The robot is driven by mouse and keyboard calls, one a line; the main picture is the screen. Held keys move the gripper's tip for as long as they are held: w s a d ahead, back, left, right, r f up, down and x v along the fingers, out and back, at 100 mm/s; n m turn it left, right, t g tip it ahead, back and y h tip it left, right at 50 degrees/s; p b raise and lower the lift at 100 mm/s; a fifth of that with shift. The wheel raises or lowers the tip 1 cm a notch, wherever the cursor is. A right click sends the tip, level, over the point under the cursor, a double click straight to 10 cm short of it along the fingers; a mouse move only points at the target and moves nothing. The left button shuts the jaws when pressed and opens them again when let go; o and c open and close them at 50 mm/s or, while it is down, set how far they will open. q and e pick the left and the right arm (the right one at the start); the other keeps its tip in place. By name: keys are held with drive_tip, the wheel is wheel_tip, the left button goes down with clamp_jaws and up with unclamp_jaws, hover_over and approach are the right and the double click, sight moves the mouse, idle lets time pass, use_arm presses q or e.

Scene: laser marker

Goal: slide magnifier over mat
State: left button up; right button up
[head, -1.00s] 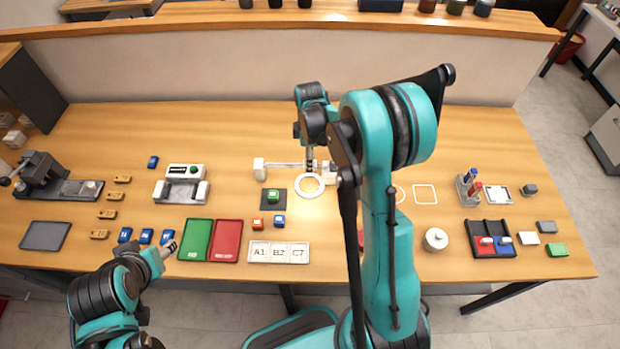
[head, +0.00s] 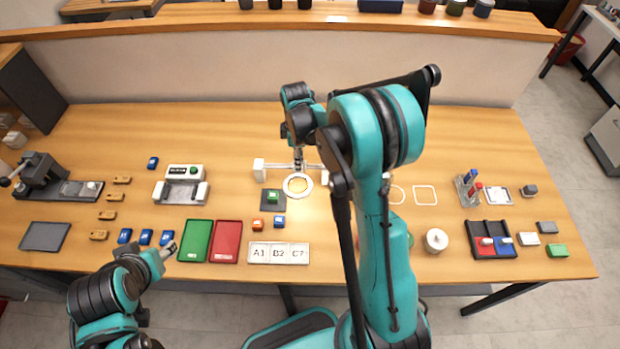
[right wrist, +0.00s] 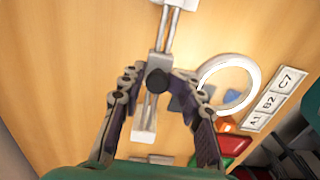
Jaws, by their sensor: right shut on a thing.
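The magnifier (head: 298,196) is a white ring on a carriage along a rail. In the head view it stands just right of the dark square mat (head: 265,208), and its left edge is close to the mat's right edge. A green block (head: 272,194) is on the mat. My right gripper (head: 298,160) is shut on the magnifier's dark knob (right wrist: 158,80), which shows between the fingers in the right wrist view. The white ring also shows there (right wrist: 255,72). My left gripper (head: 169,250) hangs near the table's front edge by the green tray; its jaws are too small to read.
The rail's left white post (head: 259,170) stands behind the mat. Orange (head: 257,224) and blue (head: 279,221) blocks lie in front of the mat. Label tiles (head: 278,253), a green tray (head: 195,241) and a red tray (head: 226,242) lie nearer the front edge.

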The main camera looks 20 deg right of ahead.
drive_tip(key=w+a, duration=0.3)
drive_tip(key=a, duration=0.4)
drive_tip(key=shift+w, duration=0.35)
idle(0.4)
drive_tip(key=o, duration=0.7)
drive_tip(key=shift+c, duration=0.2)
drive_tip(key=shift+w+d+f, duration=0.1)
drive_tip(key=shift+f, duration=0.05)
wheel_tip(320, 180, up, 7)
drive_tip(key=p, duration=0.3)
drive_tip(key=shift+p, duration=0.4)
drive_tip(key=shift+s, duration=0.2)
